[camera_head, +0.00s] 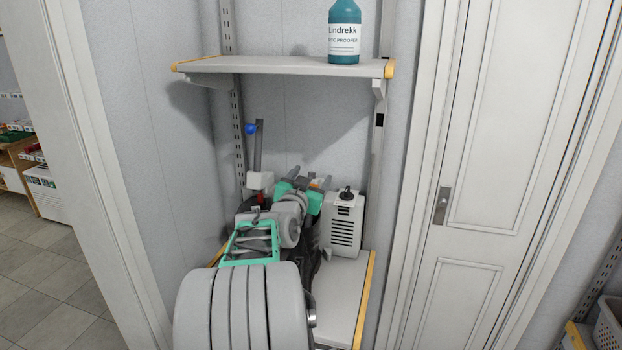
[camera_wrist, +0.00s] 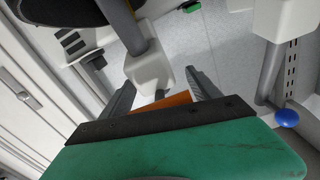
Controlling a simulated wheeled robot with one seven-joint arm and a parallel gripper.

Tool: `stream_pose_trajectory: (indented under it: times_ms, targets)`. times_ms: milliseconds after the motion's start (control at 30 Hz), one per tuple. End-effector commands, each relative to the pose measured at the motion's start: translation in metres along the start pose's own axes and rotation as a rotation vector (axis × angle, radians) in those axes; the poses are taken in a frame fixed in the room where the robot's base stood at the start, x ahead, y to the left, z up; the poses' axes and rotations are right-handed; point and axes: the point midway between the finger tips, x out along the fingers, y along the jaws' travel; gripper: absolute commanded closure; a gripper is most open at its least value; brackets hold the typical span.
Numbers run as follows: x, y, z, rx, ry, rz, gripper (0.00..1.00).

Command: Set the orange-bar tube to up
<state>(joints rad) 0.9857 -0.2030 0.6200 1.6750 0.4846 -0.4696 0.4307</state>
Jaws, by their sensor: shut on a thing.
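In the wrist view an orange bar (camera_wrist: 168,104) lies between the two dark fingers of my gripper (camera_wrist: 165,92), and the gripper is shut on it. A white block (camera_wrist: 148,73) sits just beyond the bar, with a grey tube (camera_wrist: 124,24) running from it toward the top of the picture. In the head view my gripper (camera_head: 316,182) is over the lower shelf, with a small orange patch (camera_head: 315,183) showing at its fingers. My wrist and arm hide most of the tube there, so I cannot tell its exact tilt.
A white vented box (camera_head: 342,229) with a black knob stands right of my gripper. A grey upright post with a blue ball (camera_head: 250,129) stands left, near a white block with red below (camera_head: 260,182). An upper shelf (camera_head: 270,65) holding a teal bottle (camera_head: 344,30) overhangs.

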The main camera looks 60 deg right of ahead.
Motion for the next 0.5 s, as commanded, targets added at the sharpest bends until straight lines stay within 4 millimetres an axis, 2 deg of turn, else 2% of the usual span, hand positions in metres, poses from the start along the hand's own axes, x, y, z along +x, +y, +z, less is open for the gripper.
stream_pose_trajectory:
  times_ms: [167, 400, 500]
  targets:
    - [0.007, -0.005, -0.025, 0.002, 0.004, 0.0, 1.0]
    - [0.026, -0.018, -0.09, 0.002, 0.005, -0.001, 1.0]
    - [0.032, -0.022, -0.11, 0.001, 0.004, 0.0, 1.0]
